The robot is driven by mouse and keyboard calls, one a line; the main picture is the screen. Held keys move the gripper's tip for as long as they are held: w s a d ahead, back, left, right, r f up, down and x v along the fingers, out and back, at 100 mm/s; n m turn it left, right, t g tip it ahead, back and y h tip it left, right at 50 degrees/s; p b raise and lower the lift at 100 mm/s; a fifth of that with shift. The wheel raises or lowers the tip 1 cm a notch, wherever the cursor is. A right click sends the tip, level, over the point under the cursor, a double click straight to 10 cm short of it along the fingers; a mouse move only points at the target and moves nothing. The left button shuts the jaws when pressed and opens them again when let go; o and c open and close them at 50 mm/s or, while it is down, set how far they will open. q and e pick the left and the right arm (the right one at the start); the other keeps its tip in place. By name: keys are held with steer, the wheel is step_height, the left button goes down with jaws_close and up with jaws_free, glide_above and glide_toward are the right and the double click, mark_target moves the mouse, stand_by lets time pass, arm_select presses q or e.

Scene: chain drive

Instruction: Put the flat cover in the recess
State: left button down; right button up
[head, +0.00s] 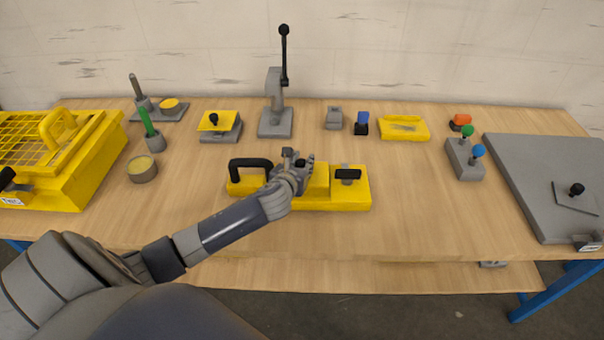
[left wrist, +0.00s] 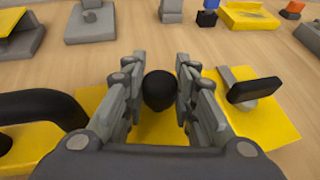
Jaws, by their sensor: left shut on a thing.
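My left gripper (head: 299,168) is over the middle of a long yellow block (head: 340,196) on the table. In the left wrist view its fingers (left wrist: 160,95) are shut on a round black knob (left wrist: 160,88), with a flat yellow surface below. Whether this surface is a separate cover seated in a recess or held just above it, I cannot tell; the hand hides it in the head view. The block has a black arched handle (head: 250,165) at its left and a grey plate with a black grip (head: 348,174) at its right. My right gripper is out of view.
A grey stand with an upright black lever (head: 276,115) and a yellow-topped block with a knob (head: 215,122) stand behind. A yellow crate (head: 70,185) is left. A grey slab (head: 530,180) carrying a knobbed plate (head: 566,200) is right.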

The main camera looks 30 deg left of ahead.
arm_select(q)
steer(key=shift+f, duration=1.8)
steer(key=shift+f, duration=0.1)
steer(key=c, duration=1.3)
jaws_free()
steer(key=v, duration=1.2)
steer(key=shift+s, duration=0.1)
